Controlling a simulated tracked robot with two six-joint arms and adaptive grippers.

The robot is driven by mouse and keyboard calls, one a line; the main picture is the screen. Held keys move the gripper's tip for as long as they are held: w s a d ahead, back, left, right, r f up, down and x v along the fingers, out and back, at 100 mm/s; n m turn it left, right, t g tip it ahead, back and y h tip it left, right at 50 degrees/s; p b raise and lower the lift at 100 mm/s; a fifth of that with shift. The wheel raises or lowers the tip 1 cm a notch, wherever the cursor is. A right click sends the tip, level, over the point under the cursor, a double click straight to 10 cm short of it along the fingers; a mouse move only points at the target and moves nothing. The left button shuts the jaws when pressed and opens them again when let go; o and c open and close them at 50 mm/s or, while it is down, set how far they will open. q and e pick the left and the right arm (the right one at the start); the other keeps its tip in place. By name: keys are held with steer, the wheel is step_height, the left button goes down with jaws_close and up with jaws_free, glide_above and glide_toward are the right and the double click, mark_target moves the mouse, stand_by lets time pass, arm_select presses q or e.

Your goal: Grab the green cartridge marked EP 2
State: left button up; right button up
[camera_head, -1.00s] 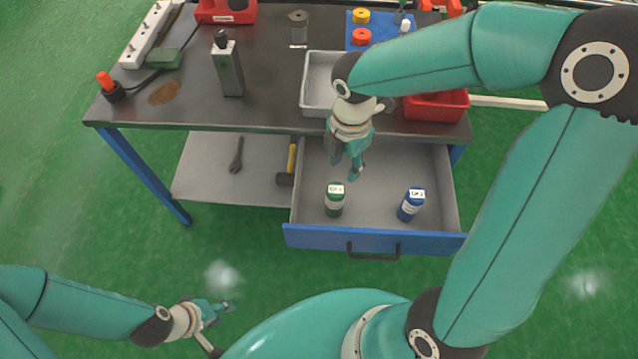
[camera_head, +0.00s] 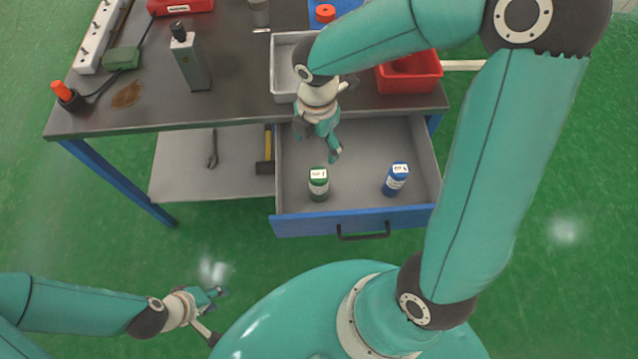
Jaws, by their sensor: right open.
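The green cartridge (camera_head: 318,184) stands upright in the open drawer (camera_head: 355,160), at its front left, with a white label on top; the writing is too small to read surely. A blue cartridge (camera_head: 395,180) with a similar label is to its right, in the same drawer. My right gripper (camera_head: 318,146) is open and empty, over the rear left of the drawer. It is above and behind the green cartridge, apart from it. My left gripper (camera_head: 214,316) is open and empty over the green floor at lower left, well away from the drawer.
A grey tray (camera_head: 283,77) and a red bin (camera_head: 412,76) stand on the tabletop behind the drawer. A hammer (camera_head: 267,150) and a wrench (camera_head: 213,148) lie on the lower shelf (camera_head: 185,170). The drawer's blue front (camera_head: 300,224) is a raised edge nearest me.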

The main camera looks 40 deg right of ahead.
mark_target(319, 174)
step_height(319, 174, down, 9)
steer(key=shift+f+b, duration=0.2)
steer(key=shift+b, duration=0.4)
steer(key=f, duration=0.3)
steer(key=f+b, duration=0.1)
steer(key=f, duration=0.1)
steer(key=shift+s, duration=0.25)
steer(key=c, duration=1.4)
